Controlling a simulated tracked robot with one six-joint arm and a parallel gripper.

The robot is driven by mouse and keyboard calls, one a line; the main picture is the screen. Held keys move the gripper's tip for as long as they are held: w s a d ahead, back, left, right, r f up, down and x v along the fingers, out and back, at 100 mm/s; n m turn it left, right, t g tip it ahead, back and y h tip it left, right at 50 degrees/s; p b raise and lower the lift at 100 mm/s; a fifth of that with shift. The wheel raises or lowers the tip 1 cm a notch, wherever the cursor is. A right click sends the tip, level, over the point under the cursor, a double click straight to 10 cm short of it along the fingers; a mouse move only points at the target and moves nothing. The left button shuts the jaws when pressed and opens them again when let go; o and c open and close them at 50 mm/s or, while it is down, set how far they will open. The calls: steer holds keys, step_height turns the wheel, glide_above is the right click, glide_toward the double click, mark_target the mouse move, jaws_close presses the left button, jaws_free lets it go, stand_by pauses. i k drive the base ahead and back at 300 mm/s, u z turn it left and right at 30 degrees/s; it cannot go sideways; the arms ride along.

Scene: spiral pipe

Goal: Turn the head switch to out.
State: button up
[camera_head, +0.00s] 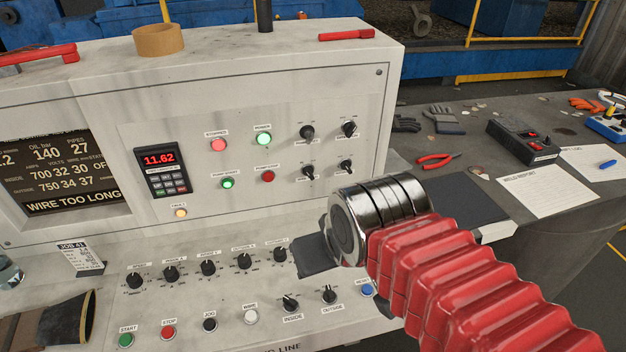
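Four small black rotary switches sit on the upper right of the cream console face: upper left (307,132), upper right (349,128), lower left (309,171) and lower right (345,167). Their labels are too small to read, so I cannot tell which is the head switch or where it points. My gripper (316,256) is mostly hidden behind my chrome wrist and red bellows. A dark part of it shows left of the wrist, over the console's lower right slope, below the switches. I cannot see its fingertips or anything held.
The sloped panel has a row of knobs (208,268), two lower knobs (290,303) and push buttons, including a blue one (367,290) close to my arm. A keypad display (160,160) reads 11.62. Right, a grey table (400,165) holds gloves, red pliers (437,160) and papers.

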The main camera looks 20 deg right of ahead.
mark_target(308, 171)
steer(key=k, duration=1.65)
steer(key=u, duration=0.75)
steer(key=i, duration=1.7)
steer(key=u, duration=0.05)
